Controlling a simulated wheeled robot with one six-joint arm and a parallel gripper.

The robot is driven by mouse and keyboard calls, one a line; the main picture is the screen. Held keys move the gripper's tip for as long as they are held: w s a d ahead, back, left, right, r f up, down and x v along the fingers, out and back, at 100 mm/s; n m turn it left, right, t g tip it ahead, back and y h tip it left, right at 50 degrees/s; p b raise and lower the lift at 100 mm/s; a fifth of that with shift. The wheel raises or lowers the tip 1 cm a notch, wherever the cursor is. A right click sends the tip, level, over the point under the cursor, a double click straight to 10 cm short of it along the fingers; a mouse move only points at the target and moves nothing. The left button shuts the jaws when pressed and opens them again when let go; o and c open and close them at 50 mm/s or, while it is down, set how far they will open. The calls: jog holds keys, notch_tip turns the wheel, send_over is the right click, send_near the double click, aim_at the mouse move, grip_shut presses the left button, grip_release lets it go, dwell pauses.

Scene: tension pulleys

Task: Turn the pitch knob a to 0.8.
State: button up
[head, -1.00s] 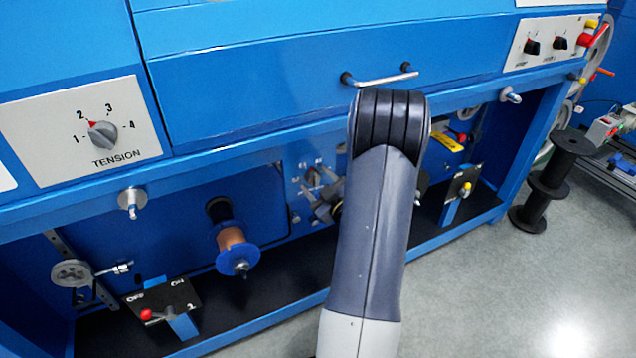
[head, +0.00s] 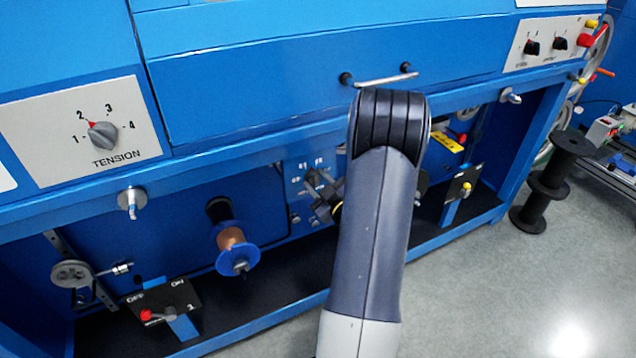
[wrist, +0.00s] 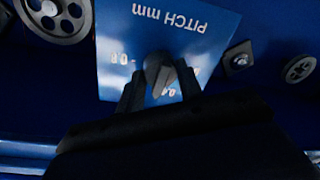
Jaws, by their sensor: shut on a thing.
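The pitch knob (wrist: 158,72) is a dark knob on a blue plate (wrist: 215,50) lettered "PITCH mm", which appears upside down in the wrist view. My gripper (wrist: 160,90) has one finger on each side of the knob and is shut on it. The fingers and wrist cover part of the scale, so the pointer and exact setting cannot be read. In the head view my gripper (head: 320,190) is at the blue panel below the drawer, partly behind my arm, and the knob is hard to make out there.
A bolt (wrist: 240,60) and a grey pulley (wrist: 300,69) sit right of the plate, a spoked wheel (wrist: 55,15) to its left. In the head view a copper spool (head: 232,243) stands left of my gripper. The blue beam and drawer handle (head: 385,80) are above.

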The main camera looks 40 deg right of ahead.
jog(key=m+b, duration=0.1)
jog(key=m, duration=0.5)
jog(key=m+b, duration=0.1)
jog(key=m, duration=0.6)
jog(key=shift+f+t+h, duration=0.15)
jog(key=shift+t+h, duration=0.15)
jog(key=shift+h, duration=0.1)
jog(key=shift+m+h, duration=0.3)
jog(key=shift+m, duration=2.2)
jog(key=o, duration=1)
jog(key=shift+s, duration=0.1)
